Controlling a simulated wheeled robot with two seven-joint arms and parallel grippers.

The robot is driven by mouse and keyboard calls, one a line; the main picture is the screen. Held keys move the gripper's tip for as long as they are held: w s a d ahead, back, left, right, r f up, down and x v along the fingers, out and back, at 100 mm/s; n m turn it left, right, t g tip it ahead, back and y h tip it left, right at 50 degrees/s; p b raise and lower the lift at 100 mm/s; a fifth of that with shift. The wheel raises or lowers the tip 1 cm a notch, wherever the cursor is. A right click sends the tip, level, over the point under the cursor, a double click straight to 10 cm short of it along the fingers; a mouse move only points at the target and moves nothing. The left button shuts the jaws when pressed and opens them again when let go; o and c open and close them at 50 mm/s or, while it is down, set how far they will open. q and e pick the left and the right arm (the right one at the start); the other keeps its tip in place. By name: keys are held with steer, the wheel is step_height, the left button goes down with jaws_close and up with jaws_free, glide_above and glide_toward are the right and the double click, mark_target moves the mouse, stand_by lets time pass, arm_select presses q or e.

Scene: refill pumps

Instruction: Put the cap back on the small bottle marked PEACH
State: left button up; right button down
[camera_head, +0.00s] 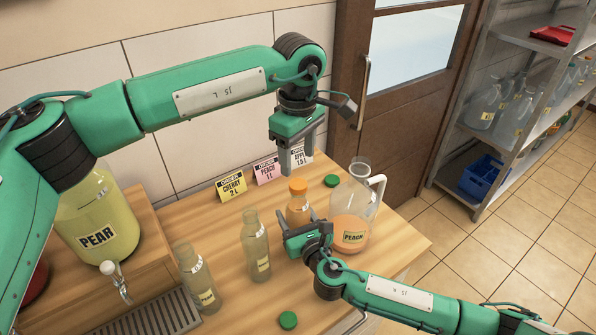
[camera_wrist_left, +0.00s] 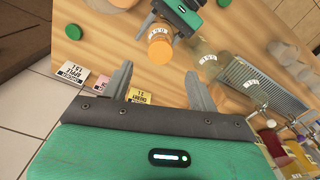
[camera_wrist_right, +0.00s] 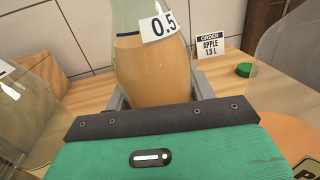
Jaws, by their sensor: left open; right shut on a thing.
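The small bottle (camera_head: 297,210) holds peach-coloured liquid and stands upright on the wooden counter. In the right wrist view the bottle (camera_wrist_right: 152,65) shows a 0.5 mark; I cannot read a PEACH label on it. The orange cap (camera_head: 298,187) is on top of the bottle; how tightly it sits I cannot tell. The cap also shows in the left wrist view (camera_wrist_left: 160,50), beyond the fingertips. My left gripper (camera_head: 297,167) is open and empty above the cap, pointing down. My right gripper (camera_head: 303,228) is shut on the bottle's body from the near side.
A large jug marked PEACH (camera_head: 350,212) stands close to the right. Two more small bottles (camera_head: 256,250) (camera_head: 196,280) stand to the left. Green caps (camera_head: 332,181) (camera_head: 288,320) lie on the counter. Order cards (camera_head: 231,188) stand at the back, and a PEAR dispenser (camera_head: 98,215) at far left.

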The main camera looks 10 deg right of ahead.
arm_select(q)
step_height(320, 180, up, 5)
steer(key=shift+r, duration=0.1)
stand_by(0.3)
arm_select(e)
steer(key=shift+c, duration=2.1)
jaws_free()
arm_select(q)
step_height(320, 180, down, 4)
steer(key=b, duration=0.3)
steer(key=shift+r, duration=0.2)
steer(key=shift+f+b, duration=0.1)
steer(key=shift+b, duration=0.25)
arm_select(e)
steer(key=s+d, duration=0.2)
steer(key=s, duration=1.1)
steer(key=shift+s+d, duration=0.25)
steer(key=shift+d, duration=0.1)
